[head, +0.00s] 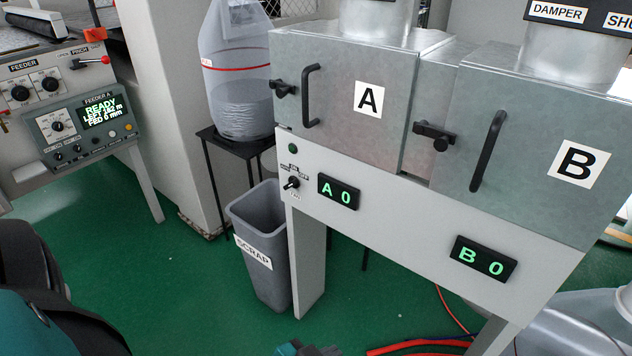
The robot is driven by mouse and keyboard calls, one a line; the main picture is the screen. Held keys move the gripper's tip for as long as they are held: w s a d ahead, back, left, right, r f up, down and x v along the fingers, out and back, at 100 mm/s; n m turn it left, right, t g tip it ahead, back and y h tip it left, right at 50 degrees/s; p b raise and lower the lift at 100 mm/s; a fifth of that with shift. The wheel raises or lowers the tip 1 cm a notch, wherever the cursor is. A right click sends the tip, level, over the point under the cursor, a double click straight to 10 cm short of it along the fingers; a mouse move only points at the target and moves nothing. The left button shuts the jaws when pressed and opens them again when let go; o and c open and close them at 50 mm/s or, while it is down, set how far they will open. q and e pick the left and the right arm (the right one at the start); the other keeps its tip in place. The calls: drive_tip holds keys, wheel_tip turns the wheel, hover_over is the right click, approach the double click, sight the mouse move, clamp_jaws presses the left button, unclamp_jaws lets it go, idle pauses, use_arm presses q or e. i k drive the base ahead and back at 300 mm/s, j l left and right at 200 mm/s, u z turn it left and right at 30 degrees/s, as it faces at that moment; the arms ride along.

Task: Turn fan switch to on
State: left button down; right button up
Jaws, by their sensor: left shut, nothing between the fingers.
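The fan switch (292,183) is a small dark toggle on the left end of the pale front panel (390,232). It has small printing around it, with ON and OFF above and a label below; I cannot tell for sure which mark its lever points to. A small round dark green lamp (292,148) above it looks unlit. Only a small teal and black part of my left gripper (308,350) shows at the bottom edge, well below the switch and apart from it. Its fingers are mostly cut off by the frame. My right gripper is not in view.
Metal boxes A (345,85) and B (540,130) with black handles stand above the panel. Displays A 0 (339,191) and B 0 (484,259) are lit. A grey scrap bin (262,225) stands left of the panel leg. The feeder console (85,120) is at far left.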

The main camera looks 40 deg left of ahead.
sight(294, 182)
drive_tip(key=j+z, duration=0.35)
drive_tip(key=j, duration=0.55)
drive_tip(key=j+z, duration=0.3)
drive_tip(key=j, duration=1.45)
drive_tip(key=k+j+z, duration=0.1)
drive_tip(key=j, duration=1.5)
drive_tip(key=k+j, duration=0.15)
drive_tip(key=j, duration=0.6)
drive_tip(key=z, duration=0.05)
